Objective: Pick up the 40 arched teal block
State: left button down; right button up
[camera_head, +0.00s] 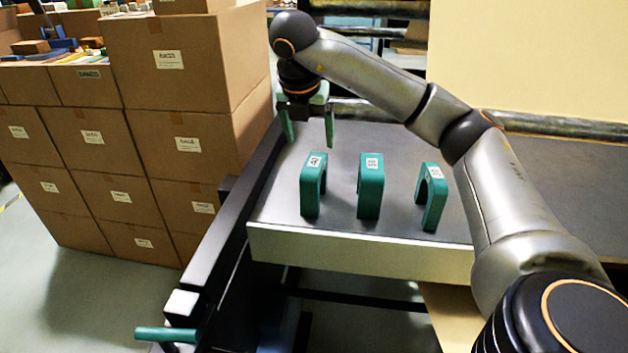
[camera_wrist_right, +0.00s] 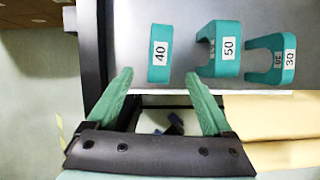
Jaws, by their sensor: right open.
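The arched teal block labelled 40 (camera_head: 311,190) stands upright at the left of a row on the grey tabletop. In the right wrist view it (camera_wrist_right: 159,70) lies ahead of the fingertips and between their lines. My right gripper (camera_head: 308,138) is open and empty, above the table and behind this block in the head view. Its teal fingers (camera_wrist_right: 158,80) show spread apart and clear of the block in the wrist view.
The teal arches labelled 50 (camera_head: 370,190) and 30 (camera_head: 432,198) stand to the right of the 40 block, with gaps between. The table (camera_head: 300,232) has a dark rail along its left side. Stacked cardboard boxes (camera_head: 175,110) stand beyond that side.

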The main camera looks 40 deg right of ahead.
aim_at(314, 162)
jog(key=p+x, duration=0.1)
jog(key=x, duration=0.7)
jog(key=shift+w+d+f, duration=0.15)
jog(key=shift+d+f, duration=0.1)
jog(key=shift+c, duration=0.3)
grip_shut()
jog(key=shift+r, duration=0.1)
dwell(0.7)
